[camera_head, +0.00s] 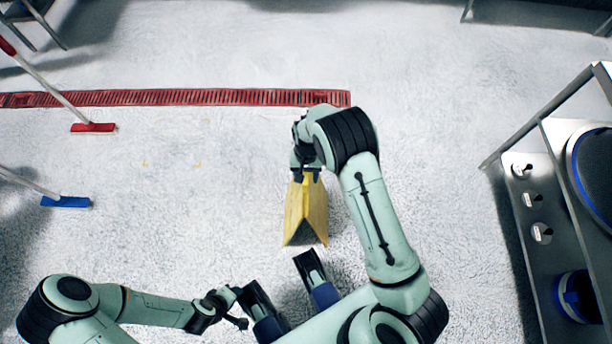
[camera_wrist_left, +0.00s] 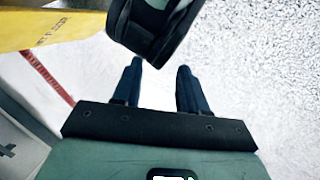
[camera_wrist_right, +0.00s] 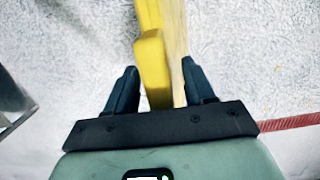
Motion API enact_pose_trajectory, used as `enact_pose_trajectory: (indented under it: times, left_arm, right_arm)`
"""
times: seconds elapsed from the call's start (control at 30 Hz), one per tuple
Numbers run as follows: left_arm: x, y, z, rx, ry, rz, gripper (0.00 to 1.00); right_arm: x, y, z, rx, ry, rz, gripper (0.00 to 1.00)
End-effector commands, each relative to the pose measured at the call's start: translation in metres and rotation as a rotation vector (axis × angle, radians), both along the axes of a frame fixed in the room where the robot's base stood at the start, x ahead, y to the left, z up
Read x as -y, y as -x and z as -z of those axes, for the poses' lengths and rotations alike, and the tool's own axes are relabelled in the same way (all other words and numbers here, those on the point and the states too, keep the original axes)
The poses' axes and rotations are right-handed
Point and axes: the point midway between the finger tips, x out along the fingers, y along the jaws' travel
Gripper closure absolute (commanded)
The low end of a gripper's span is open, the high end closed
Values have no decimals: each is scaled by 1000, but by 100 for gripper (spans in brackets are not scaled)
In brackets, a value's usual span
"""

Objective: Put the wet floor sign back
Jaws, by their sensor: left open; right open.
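The yellow wet floor sign (camera_head: 306,215) stands on the floor like a tent in the middle of the head view. My right gripper (camera_head: 306,174) is at its top, far end. In the right wrist view the sign's upper edge (camera_wrist_right: 153,60) lies between the open fingers (camera_wrist_right: 160,80), with gaps on both sides. My left gripper (camera_head: 238,305) is low and left of the sign. In the left wrist view its fingers (camera_wrist_left: 160,75) are open and empty, and part of the sign (camera_wrist_left: 55,28) shows at the upper left.
Small yellow marks (camera_head: 196,164) lie on the clear floor left of the sign. A red floor grate (camera_head: 200,97) runs behind. A red squeegee (camera_head: 93,128) and a blue one (camera_head: 66,202) are at the left. A metal machine (camera_head: 540,190) stands at the right.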

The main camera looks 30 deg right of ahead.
Motion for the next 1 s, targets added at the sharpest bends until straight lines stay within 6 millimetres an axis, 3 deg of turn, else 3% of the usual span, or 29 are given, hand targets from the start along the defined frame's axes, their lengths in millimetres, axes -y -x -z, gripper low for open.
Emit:
enact_pose_trajectory:
  times: [0.3, 0.5, 0.7, 1.0]
  left_arm:
    - [12, 24, -22, -64, 32, 28, 57]
    - [17, 35, -30, -94, 45, 40, 57]
    - [19, 40, -32, -107, 51, 45, 57]
    - [19, 40, -32, -106, 50, 45, 57]
  right_arm:
    - [5, -10, -71, 7, 0, -1, 47]
    - [8, -14, -101, 4, 0, 0, 47]
    - [9, -15, -111, 2, 1, 0, 47]
    - [9, -15, -111, 1, 1, 0, 47]
